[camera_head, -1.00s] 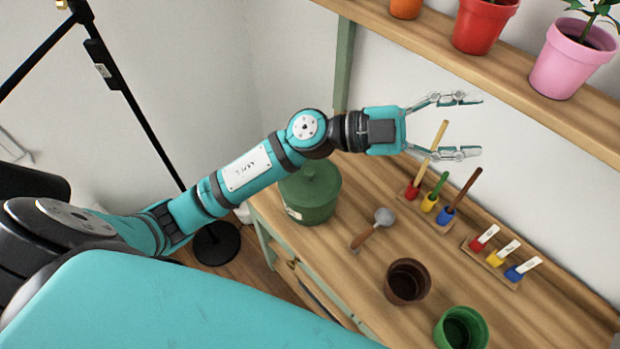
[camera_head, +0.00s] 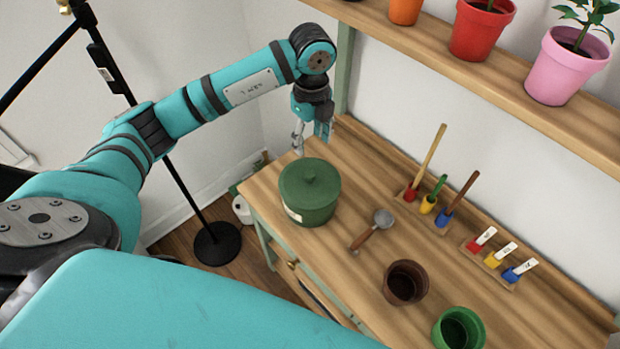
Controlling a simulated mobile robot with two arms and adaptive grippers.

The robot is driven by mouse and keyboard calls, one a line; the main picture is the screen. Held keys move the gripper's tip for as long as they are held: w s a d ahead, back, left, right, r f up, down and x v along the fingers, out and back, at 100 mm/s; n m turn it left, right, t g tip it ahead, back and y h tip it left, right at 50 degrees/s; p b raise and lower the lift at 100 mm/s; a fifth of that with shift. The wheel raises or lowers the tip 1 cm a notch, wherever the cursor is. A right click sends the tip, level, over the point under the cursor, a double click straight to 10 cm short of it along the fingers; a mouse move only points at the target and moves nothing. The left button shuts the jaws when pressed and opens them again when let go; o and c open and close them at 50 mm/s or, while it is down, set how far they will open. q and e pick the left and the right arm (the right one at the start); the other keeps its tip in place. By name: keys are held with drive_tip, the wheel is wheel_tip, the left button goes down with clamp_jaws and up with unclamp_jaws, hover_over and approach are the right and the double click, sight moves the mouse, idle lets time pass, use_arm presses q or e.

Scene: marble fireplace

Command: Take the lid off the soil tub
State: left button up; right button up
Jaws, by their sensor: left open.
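The soil tub (camera_head: 309,207) is a round dark green tub with a pale label, standing on the left end of the wooden bench. Its green lid (camera_head: 325,184) with a small knob is on top. My left gripper (camera_head: 312,148) is open and points down, just behind and above the lid. No contact with the lid shows, and nothing is between the fingers. My right gripper is not in view.
A small trowel (camera_head: 372,231) lies right of the tub. A brown pot (camera_head: 405,283) and a green pot (camera_head: 459,329) stand nearer. Holders with tools (camera_head: 428,205) and labels (camera_head: 497,258) line the back. A shelf (camera_head: 480,72) with potted plants runs above.

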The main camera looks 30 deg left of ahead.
use_arm(q)
drive_tip(key=p, duration=0.2)
hover_over(310, 174)
drive_tip(key=f, duration=0.7)
drive_tip(key=shift+w+f, duration=0.2)
drive_tip(key=shift+f, duration=0.15)
drive_tip(key=shift+f+p, duration=0.25)
drive_tip(key=shift+p, duration=0.15)
drive_tip(key=f, duration=0.1)
drive_tip(key=f+p, duration=0.1)
drive_tip(key=f, duration=0.1)
drive_tip(key=shift+s+f+p, duration=0.25)
drive_tip(key=shift+f+p, duration=0.1)
drive_tip(key=shift+p, duration=0.05)
drive_tip(key=shift+f, duration=0.55)
clamp_jaws()
